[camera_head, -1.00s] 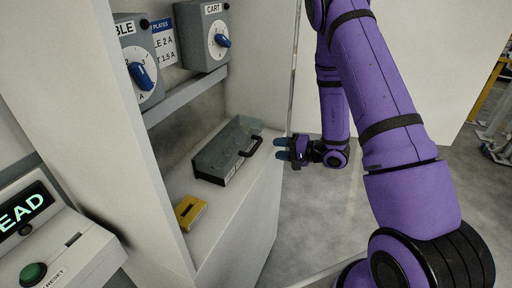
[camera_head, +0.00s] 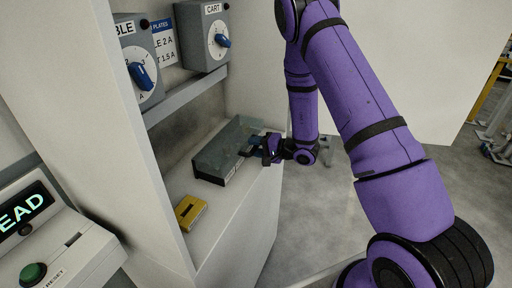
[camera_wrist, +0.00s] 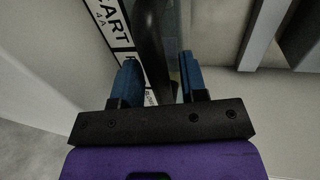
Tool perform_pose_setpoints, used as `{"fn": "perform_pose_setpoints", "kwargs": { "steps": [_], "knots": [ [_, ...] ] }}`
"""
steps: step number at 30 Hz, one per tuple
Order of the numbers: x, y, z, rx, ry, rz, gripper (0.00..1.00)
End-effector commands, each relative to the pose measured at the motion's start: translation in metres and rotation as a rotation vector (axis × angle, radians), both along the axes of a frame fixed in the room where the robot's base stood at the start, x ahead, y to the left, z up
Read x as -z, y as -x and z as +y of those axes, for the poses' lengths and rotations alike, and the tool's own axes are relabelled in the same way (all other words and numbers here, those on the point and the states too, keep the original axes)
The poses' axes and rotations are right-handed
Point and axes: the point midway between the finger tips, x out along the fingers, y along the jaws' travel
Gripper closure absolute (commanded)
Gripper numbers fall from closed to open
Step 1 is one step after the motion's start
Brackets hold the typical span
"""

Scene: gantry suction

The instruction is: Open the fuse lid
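The fuse box with its grey-green see-through lid (camera_head: 228,142) sits on the cabinet shelf, and the lid looks closed. My gripper (camera_head: 254,146) is at the box's right side, where the lid's black handle is mostly hidden behind it. In the wrist view the dark handle bar (camera_wrist: 149,45) runs between the two blue fingers of my gripper (camera_wrist: 158,68). The fingers stand apart, with a gap visible on the right side of the bar. A white label reading CART 4A (camera_wrist: 114,28) shows beside the left finger.
A yellow block (camera_head: 190,212) lies on the shelf (camera_head: 225,205) in front of the box. Two grey dial boxes with blue knobs (camera_head: 143,76) (camera_head: 222,41) hang above. The cabinet's side wall (camera_head: 110,130) stands at left. A console with a green button (camera_head: 33,273) is at lower left.

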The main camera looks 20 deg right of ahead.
Motion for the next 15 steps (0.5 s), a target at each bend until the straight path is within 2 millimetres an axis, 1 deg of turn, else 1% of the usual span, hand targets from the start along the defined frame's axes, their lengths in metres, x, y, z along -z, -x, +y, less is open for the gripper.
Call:
{"fn": "perform_pose_setpoints", "kwargs": {
  "steps": [1,4,5,15],
  "knots": [
    [0.0000,0.0001,-0.0001,0.000,0.000,0.000,0.73],
    [0.0000,0.0001,-0.0001,0.000,0.000,0.000,0.96],
    [0.0000,0.0001,-0.0001,0.000,0.000,0.000,1.00],
    [-0.0037,0.0003,-0.0003,0.000,0.015,0.013,1.00]
  ]
}}
